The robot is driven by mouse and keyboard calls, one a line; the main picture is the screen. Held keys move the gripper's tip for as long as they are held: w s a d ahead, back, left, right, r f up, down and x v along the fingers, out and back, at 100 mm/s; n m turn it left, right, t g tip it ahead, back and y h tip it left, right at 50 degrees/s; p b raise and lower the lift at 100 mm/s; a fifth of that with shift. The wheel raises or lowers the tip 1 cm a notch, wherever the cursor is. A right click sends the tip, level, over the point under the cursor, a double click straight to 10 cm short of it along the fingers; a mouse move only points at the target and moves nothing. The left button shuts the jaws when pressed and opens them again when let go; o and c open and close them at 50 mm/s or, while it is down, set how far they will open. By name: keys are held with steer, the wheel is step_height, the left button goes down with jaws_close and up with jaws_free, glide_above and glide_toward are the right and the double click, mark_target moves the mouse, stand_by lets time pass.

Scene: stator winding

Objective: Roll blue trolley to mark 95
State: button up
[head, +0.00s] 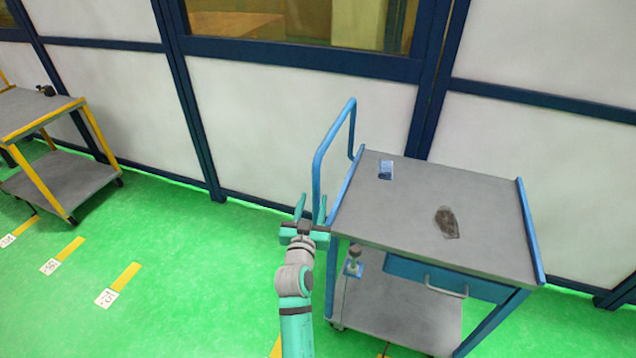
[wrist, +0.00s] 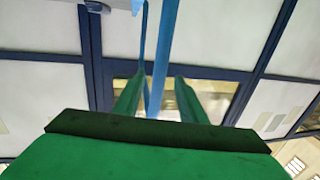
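The blue trolley (head: 420,215) stands at the right in the head view, with a grey top, a lower shelf and a drawer. Its blue loop handle (head: 333,128) rises at its left end. My gripper (head: 310,205) is at the handle's near upright, fingers pointing toward the wall. In the wrist view a blue handle bar (wrist: 162,50) runs between my two fingers (wrist: 156,88), with visible gaps on both sides. The gripper is open. White number cards with yellow strips lie on the floor at the left, including one card (head: 106,298); their numbers are too small to read surely.
A yellow-framed trolley (head: 45,165) stands at the far left by the wall. A panelled wall with dark blue frames (head: 200,130) runs behind both trolleys. A small blue item (head: 386,169) and a dark bag (head: 447,221) lie on the blue trolley's top. Green floor between the trolleys is clear.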

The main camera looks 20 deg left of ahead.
steer(key=w, duration=0.3)
steer(key=w+a, duration=0.1)
steer(key=w, duration=0.5)
steer(key=shift+w+a, duration=0.1)
steer(key=shift+a, duration=0.1)
jaws_close()
steer(key=shift+d, duration=0.1)
